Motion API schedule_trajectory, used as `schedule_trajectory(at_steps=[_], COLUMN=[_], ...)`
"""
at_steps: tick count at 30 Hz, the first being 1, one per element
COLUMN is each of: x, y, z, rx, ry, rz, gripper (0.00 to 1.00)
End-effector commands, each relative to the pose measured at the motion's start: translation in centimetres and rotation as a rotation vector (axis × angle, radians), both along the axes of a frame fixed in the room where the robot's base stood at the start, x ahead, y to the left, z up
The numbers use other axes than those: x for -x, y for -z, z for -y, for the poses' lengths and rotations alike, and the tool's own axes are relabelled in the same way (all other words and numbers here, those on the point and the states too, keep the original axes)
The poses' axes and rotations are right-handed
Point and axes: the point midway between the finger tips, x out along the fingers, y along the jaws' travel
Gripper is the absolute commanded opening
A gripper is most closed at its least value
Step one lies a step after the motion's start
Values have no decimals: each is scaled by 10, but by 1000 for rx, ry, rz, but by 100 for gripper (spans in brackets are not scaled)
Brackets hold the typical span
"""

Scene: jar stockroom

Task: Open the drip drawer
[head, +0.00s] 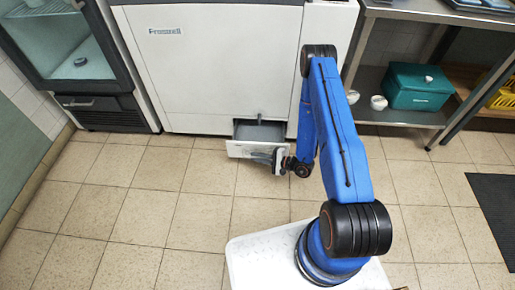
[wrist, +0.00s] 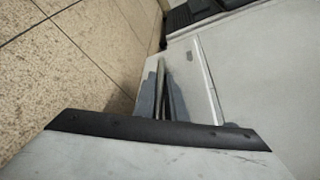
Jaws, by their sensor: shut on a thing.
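The drip drawer (head: 245,149) is at the foot of the large white machine (head: 215,75) in the head view. It stands pulled out, and its grey inside shows from above. My gripper (head: 277,158) is at the drawer's front, low above the floor, shut on the drawer's handle. The handle itself is mostly hidden by the fingers. In the wrist view my gripper (wrist: 165,95) shows its grey fingers close together against the pale drawer front (wrist: 198,85).
A glass-door cabinet (head: 80,65) stands at the left. At the right a steel table (head: 440,20) has a lower shelf with a green box (head: 417,87) and white cups. A dark mat (head: 497,210) lies at the far right. The tiled floor before the drawer is clear.

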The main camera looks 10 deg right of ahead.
Motion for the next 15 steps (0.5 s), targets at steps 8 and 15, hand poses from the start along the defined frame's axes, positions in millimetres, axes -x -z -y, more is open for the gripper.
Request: schedule_trajectory(at_steps=[8,15], x=[28,30], y=[1,1], z=[-9,-9], rx=[1,1], ry=[0,0], rz=[-3,-1], gripper=[0,0])
